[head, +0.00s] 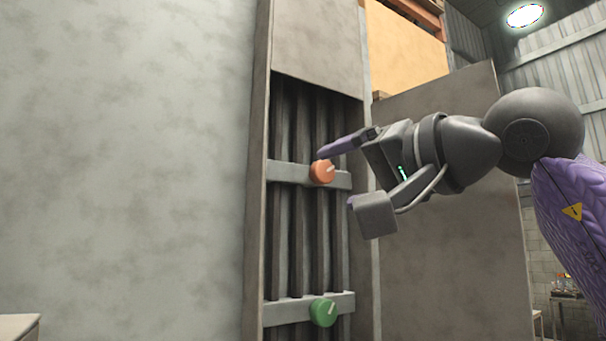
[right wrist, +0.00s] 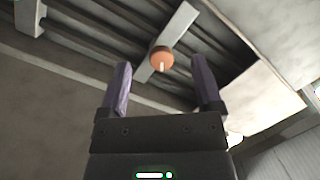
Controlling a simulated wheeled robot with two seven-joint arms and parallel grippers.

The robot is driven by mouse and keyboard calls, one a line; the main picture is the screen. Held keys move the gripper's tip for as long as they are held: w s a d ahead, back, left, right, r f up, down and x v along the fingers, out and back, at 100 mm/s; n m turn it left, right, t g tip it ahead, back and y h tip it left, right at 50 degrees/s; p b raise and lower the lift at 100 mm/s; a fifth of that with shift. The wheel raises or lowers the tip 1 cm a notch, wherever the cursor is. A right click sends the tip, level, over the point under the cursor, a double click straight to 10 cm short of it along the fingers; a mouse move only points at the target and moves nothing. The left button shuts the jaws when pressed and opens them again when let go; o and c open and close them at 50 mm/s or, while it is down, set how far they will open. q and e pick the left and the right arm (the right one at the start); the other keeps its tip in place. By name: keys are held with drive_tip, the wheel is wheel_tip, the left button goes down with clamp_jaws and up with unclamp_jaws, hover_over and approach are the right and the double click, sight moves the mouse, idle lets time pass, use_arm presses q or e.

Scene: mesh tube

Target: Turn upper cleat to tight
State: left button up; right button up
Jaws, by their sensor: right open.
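The upper cleat is an orange round knob (head: 322,172) with a pale pointer line, on a grey horizontal bar (head: 285,172) across dark vertical tubes. The knob also shows in the right wrist view (right wrist: 161,58), beyond and between my fingertips. A green knob (head: 323,312) with a pale line sits on a lower bar (head: 284,311). My right gripper (head: 340,175) is open and empty, to the right of the orange knob in the head view. One purple finger reaches near the knob's upper edge there; I cannot tell whether it touches. In the right wrist view (right wrist: 162,85) both fingers stand apart from the knob. My left gripper is out of view.
The tubes run inside a recess with a grey panel (head: 317,40) above and a frame at its left (head: 256,190). A large plain wall (head: 120,160) fills the left. A brown-grey panel (head: 450,260) stands to the right behind my arm. A table corner (head: 18,327) shows at lower left.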

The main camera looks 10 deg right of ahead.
sight(327, 170)
drive_tip(key=w+p, duration=0.1)
drive_tip(key=w, duration=0.1)
drive_tip(key=w+r+h+p, duration=0.1)
drive_tip(key=w, duration=0.1)
drive_tip(key=w+r+t+h+p, duration=0.1)
drive_tip(key=w, duration=0.2)
drive_tip(key=shift+w+a+r+p, duration=0.1)
drive_tip(key=shift+a+r+p, duration=0.15)
drive_tip(key=shift+p, duration=0.1)
drive_tip(key=shift+w+f, duration=0.1)
drive_tip(key=shift+w, duration=0.15)
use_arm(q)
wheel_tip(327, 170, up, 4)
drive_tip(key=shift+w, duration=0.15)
use_arm(e)
drive_tip(key=shift+a, duration=0.1)
clamp_jaws()
